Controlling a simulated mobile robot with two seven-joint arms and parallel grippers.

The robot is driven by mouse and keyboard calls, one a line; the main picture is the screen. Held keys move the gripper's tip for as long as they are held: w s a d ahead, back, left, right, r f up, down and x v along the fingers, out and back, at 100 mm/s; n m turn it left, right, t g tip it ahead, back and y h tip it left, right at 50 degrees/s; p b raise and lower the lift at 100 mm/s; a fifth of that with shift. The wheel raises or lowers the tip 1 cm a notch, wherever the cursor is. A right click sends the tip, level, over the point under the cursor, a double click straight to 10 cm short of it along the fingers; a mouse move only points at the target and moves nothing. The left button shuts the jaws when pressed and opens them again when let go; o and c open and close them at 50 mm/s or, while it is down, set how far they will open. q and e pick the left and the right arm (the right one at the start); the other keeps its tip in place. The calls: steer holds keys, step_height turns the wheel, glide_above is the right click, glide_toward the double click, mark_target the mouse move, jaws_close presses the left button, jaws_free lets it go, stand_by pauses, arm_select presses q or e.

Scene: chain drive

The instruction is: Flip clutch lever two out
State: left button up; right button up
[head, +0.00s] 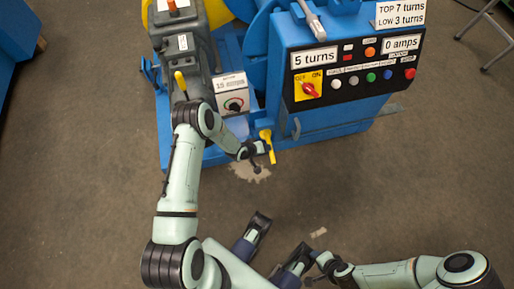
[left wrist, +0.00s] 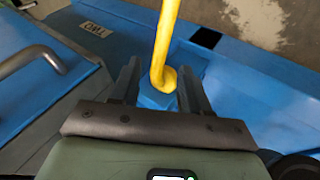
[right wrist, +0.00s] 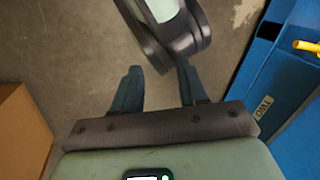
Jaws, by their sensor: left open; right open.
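A yellow clutch lever (head: 268,143) stands at the front of the blue machine base, just left of the control cabinet. My left gripper (head: 263,149) is at this lever with its jaws open. In the left wrist view the lever (left wrist: 165,42) rises from a small blue block (left wrist: 156,97) between the two fingers, nearer the right one; contact cannot be told. A small white label (left wrist: 94,30) lies on the blue base nearby; its text is hard to read. My right gripper (right wrist: 158,85) is open and empty, low and away from the machine.
The blue cabinet (head: 285,125) carries a red switch (head: 310,90), buttons and displays, beside an amps dial box (head: 233,98). A brown box (right wrist: 20,130) shows in the right wrist view.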

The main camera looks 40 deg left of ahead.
arm_select(q)
steer(key=shift+p+v, duration=0.45)
steer(key=shift+v, duration=1.85)
arm_select(e)
steer(key=shift+s+a+r+g, duration=0.25)
steer(key=shift+s+r, duration=0.15)
steer(key=shift+s, duration=0.15)
steer(key=shift+s+a+r+g, duration=0.2)
steer(key=shift+s+r, duration=0.15)
steer(key=shift+s, duration=0.15)
arm_select(q)
steer(key=s+d+r+m+g+p, duration=0.1)
steer(key=s+d+r+g+p, duration=0.1)
steer(key=s+d+r+p, duration=0.3)
steer(key=s+d+r+m+g+h+p, duration=0.1)
steer(key=s+d+r+p, duration=0.4)
steer(key=s, duration=0.7)
steer(key=s+d+r+m+g+p, duration=0.2)
steer(key=s+d+r+g+p, duration=0.3)
steer(key=s, duration=0.4)
steer(key=shift+s+d+r+m+h, duration=0.3)
steer(key=shift+s+d+r+m, duration=0.1)
steer(key=shift+d+r, duration=0.15)
arm_select(e)
step_height(320, 180, up, 15)
steer(key=s+a+g, duration=0.1)
steer(key=s, duration=0.1)
steer(key=shift+f+y, duration=0.2)
steer(key=shift+y, duration=0.1)
